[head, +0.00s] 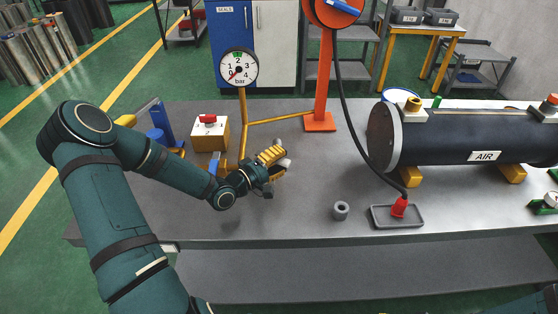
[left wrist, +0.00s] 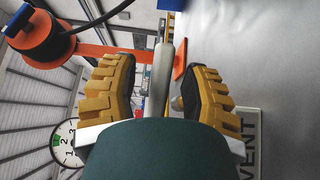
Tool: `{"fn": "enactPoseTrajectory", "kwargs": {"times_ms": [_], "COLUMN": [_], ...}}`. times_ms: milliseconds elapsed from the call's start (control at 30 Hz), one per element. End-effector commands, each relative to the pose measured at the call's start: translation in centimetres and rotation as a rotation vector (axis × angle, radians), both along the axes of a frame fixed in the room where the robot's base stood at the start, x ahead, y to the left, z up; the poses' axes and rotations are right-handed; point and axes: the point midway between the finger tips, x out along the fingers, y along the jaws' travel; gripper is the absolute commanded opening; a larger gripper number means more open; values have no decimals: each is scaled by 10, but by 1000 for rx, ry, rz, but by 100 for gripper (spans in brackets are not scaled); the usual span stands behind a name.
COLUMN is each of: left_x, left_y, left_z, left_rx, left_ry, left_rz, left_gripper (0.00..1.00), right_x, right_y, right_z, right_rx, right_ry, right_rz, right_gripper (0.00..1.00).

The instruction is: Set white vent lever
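A pale grey-white lever (left wrist: 161,75) stands between the two yellow-padded fingers of my left gripper (left wrist: 160,88) in the left wrist view. Gaps show between the lever and the finger pads, so the gripper is open around it. A white plate marked VENT (left wrist: 248,140) lies beside the right-hand finger. In the head view my left gripper (head: 272,159) is over the bench, right of the gauge post, and its fingers hide most of the lever. The lever's base and pivot are hidden. My right gripper is not in view.
A pressure gauge (head: 238,68) stands behind the gripper, and a yellow box with a red handle (head: 210,131) to its left. An orange hose stand (head: 321,120) is behind. Right are a grey ring (head: 341,210), a red hose end (head: 400,207) on a tray and the AIR cylinder (head: 440,137).

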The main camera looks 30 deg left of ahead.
Motion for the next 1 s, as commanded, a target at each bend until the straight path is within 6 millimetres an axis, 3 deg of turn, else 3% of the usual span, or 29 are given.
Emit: {"fn": "enactPoseTrajectory", "kwargs": {"times_ms": [233,433,467,533,633,667,733,1000], "left_x": [0,0,0,1,2,2,2,1], "left_y": [1,1,1,0,0,0,0,0], "left_z": [8,38,44,58,76,81,90,102], "left_rx": [4,7,7,8,11,12,11,4], "left_ry": [-1,-5,-7,-11,-16,-16,-16,-5], "left_rz": [1,0,0,0,-1,-2,-2,0], "left_gripper": [46,46,48,68,70,70,46,46], "right_x": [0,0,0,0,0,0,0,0], "right_y": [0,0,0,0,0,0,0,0], "right_z": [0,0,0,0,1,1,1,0], "right_rx": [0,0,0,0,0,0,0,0], "right_ry": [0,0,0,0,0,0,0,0], "right_rz": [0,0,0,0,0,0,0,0], "right_gripper": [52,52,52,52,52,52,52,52]}}
